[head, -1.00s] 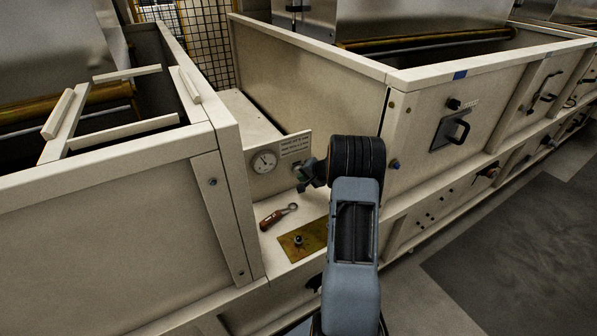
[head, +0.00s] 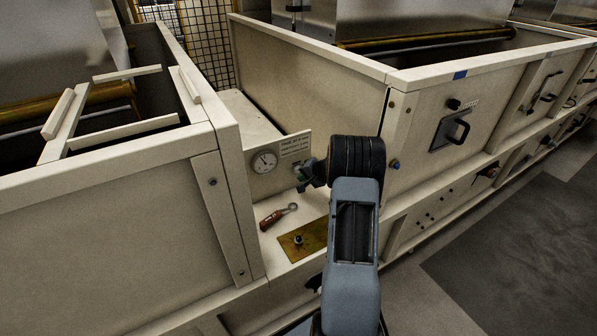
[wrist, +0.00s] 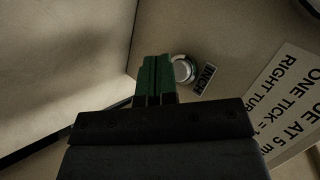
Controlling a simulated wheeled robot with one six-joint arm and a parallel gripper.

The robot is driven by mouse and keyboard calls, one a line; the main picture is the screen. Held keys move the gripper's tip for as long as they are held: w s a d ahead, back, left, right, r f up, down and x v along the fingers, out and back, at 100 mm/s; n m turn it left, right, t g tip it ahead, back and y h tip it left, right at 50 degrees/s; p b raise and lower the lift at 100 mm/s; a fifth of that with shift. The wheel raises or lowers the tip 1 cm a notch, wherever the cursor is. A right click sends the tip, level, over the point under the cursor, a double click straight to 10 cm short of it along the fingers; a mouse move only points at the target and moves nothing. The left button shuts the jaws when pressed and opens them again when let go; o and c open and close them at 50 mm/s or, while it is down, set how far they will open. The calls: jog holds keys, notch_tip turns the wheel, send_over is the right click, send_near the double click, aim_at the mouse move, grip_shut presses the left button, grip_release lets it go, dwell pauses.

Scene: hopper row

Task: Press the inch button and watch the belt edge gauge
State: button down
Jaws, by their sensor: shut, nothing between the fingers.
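My gripper (head: 303,175) is shut and empty, at the upright panel right of the gauge. In the wrist view its green fingertips (wrist: 156,70) are together and overlap the left edge of a round silver button (wrist: 184,70). I cannot tell whether they touch it. A dark label reading INCH (wrist: 208,78) sits just right of the button. In the head view the gripper hides the button. The round white gauge (head: 264,161) with a dark needle is on the panel, left of my gripper; its reading is too small to make out.
A printed sign (head: 294,145) is above my gripper and also shows in the wrist view (wrist: 285,105). A red-handled tool (head: 278,216) and a brass plate (head: 317,236) with a dark knob lie on the ledge below. Hopper walls (head: 225,165) stand close on both sides.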

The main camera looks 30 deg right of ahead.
jog(key=shift+w, duration=0.2)
jog(key=shift+w+b, duration=0.25)
jog(key=shift+b, duration=0.1)
jog(key=shift+w, duration=0.45)
dwell(0.8)
jog(key=shift+s+b, duration=0.2)
jog(key=shift+b, duration=0.1)
jog(key=shift+s+b, duration=0.55)
jog(key=shift+s, duration=0.15)
jog(key=shift+s+a+b, duration=0.15)
jog(key=shift+s+b, duration=1.45)
jog(key=shift+s, duration=0.9)
